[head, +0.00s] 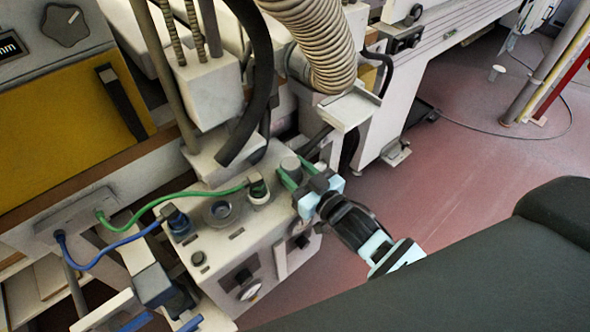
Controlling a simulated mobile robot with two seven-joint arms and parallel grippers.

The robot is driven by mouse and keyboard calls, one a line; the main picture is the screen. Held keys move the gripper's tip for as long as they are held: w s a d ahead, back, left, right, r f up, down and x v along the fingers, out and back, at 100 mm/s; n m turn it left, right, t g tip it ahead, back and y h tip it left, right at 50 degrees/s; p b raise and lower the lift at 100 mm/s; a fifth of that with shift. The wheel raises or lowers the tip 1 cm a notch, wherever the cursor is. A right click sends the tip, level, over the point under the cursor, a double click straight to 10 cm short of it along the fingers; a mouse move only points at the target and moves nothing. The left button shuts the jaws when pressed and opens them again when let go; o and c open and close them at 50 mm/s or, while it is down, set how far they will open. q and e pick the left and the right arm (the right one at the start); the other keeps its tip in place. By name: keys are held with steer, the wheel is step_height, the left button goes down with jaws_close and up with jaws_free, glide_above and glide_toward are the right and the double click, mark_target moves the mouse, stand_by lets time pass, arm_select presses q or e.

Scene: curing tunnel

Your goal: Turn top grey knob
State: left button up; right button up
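The grey knob (290,166) is a short round cylinder at the back right of the top of a pale control box (225,240). My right gripper (293,168), with green fingers and a pale teal body, reaches it from the right. Its fingers stand apart, one on each side of the knob, with little or no gap visible. I cannot tell whether they press on it. They hide part of the knob's lower side. Blue and dark parts at the lower left may be my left gripper (165,308); its fingertips cannot be made out clearly.
A green cable (170,199) and a blue cable (110,255) run to plugs on the box top, left of the knob. A round dark button (221,211) sits between them. A ribbed hose (320,45) and a black hose (258,90) hang behind. Open floor (470,150) lies right.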

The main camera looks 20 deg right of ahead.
steer(key=shift+c, duration=0.9)
steer(key=shift+a+m+h, duration=0.1)
steer(key=shift+m+h, duration=0.2)
steer(key=shift+h, duration=0.3)
steer(key=shift+m+t+h, duration=0.4)
steer(key=shift+m+h, duration=0.3)
steer(key=shift+h, duration=0.3)
steer(key=o, duration=1)
steer(key=shift+c, duration=0.2)
